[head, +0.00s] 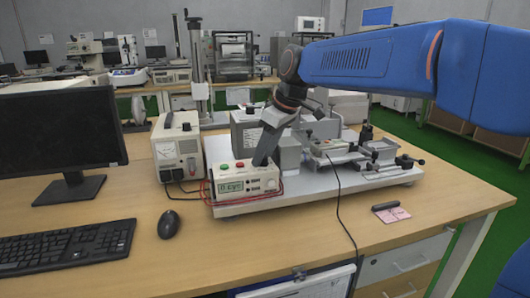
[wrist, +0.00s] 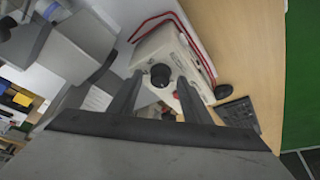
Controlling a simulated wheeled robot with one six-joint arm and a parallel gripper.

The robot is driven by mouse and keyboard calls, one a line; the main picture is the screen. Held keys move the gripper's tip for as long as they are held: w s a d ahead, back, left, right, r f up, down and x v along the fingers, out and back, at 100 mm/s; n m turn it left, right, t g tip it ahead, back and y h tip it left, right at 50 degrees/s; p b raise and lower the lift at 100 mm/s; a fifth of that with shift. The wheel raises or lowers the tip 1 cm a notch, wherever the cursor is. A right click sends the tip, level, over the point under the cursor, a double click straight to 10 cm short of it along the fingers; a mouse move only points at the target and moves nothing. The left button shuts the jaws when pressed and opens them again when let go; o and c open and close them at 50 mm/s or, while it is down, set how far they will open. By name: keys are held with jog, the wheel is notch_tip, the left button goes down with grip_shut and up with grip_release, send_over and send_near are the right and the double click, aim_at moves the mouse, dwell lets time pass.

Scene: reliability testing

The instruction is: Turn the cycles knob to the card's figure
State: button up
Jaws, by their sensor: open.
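The white counter box (head: 231,187) sits at the front left of the pale test plate, with a small lit display that seems to read "0 cyc". A black knob (wrist: 160,75) on the box shows in the wrist view, between and beyond my fingertips. In the head view my gripper seems to hide it. My gripper (head: 262,162) points down at the right part of the box; in the wrist view its fingers (wrist: 159,86) are apart with nothing held. A pink card (head: 393,215) lies flat on the table to the right; its writing is too small to read.
A dark marker (head: 385,206) lies by the card. A power supply (head: 177,146) with red leads stands left of the box. The test rig (head: 337,150) stands right of my gripper. A mouse (head: 168,225) and keyboard (head: 67,250) lie front left. The front middle table is mostly clear.

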jog(key=c, duration=1)
jog(key=shift+m, duration=0.3)
jog(key=m+t, duration=0.1)
jog(key=m, duration=0.1)
jog(key=m+h, duration=0.1)
jog(key=m, duration=0.2)
jog(key=shift+s+a+m+t+h, duration=0.2)
jog(key=shift+m+t+h, duration=0.1)
jog(key=shift+t, duration=0.1)
jog(key=m+h, duration=0.1)
jog(key=m, duration=0.1)
jog(key=m+h, duration=0.1)
jog(key=m, duration=0.2)
jog(key=shift+a+t, duration=0.15)
jog(key=shift+t, duration=0.15)
jog(key=shift+m, duration=0.4)
